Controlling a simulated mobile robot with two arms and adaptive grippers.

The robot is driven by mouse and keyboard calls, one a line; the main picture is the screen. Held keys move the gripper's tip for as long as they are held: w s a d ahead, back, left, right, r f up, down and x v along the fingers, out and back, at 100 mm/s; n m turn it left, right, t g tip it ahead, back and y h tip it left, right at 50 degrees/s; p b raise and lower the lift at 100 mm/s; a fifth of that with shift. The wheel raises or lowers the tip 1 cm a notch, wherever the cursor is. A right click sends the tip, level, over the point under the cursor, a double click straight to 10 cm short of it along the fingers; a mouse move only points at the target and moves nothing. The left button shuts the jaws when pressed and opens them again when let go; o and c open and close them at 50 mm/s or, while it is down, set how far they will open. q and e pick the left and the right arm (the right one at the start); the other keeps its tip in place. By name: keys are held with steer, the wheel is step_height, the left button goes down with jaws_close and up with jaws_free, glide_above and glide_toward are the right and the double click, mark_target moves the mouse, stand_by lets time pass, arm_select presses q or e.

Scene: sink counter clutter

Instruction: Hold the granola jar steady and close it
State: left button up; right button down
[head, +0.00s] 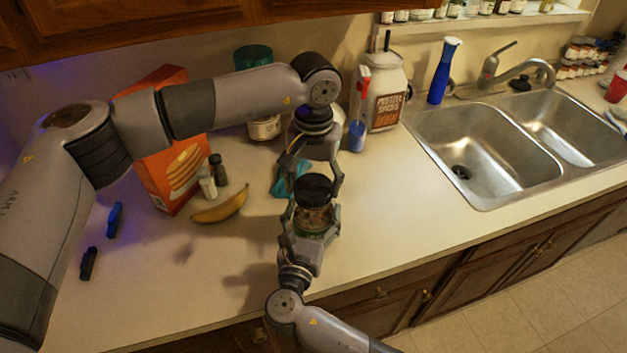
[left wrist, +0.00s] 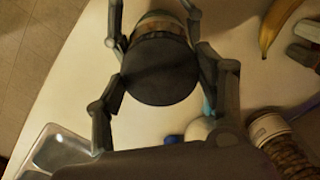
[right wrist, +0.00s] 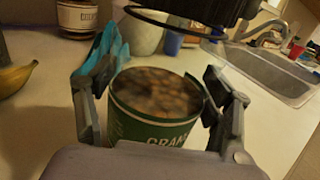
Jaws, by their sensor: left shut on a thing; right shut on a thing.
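The granola jar (right wrist: 155,110) has a green label, and its open mouth shows granola in the right wrist view. In the head view it is upright (head: 312,219) above the counter's front part. My right gripper (head: 311,222) is shut around its sides from the front. The black lid (head: 313,187) is in my left gripper (head: 314,186), which reaches from above and is shut on its sides. The lid also shows in the left wrist view (left wrist: 160,70), covering most of the jar. In the right wrist view the lid (right wrist: 195,12) is above the jar mouth, apart from it.
Behind the grippers are a teal cloth (head: 279,181), a blue cup (head: 357,137) and a pretzel jar (head: 386,92). A banana (head: 220,206), two small shakers and an orange box (head: 160,165) are left. The sink (head: 484,150) is right. The front-left counter is mostly clear.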

arm_select(q)
steer(key=m, duration=0.6)
steer(key=shift+m, duration=0.3)
steer(key=o, duration=0.8)
steer(key=shift+r, duration=0.15)
steer(key=shift+r, duration=2.15)
steer(key=shift+c, duration=0.5)
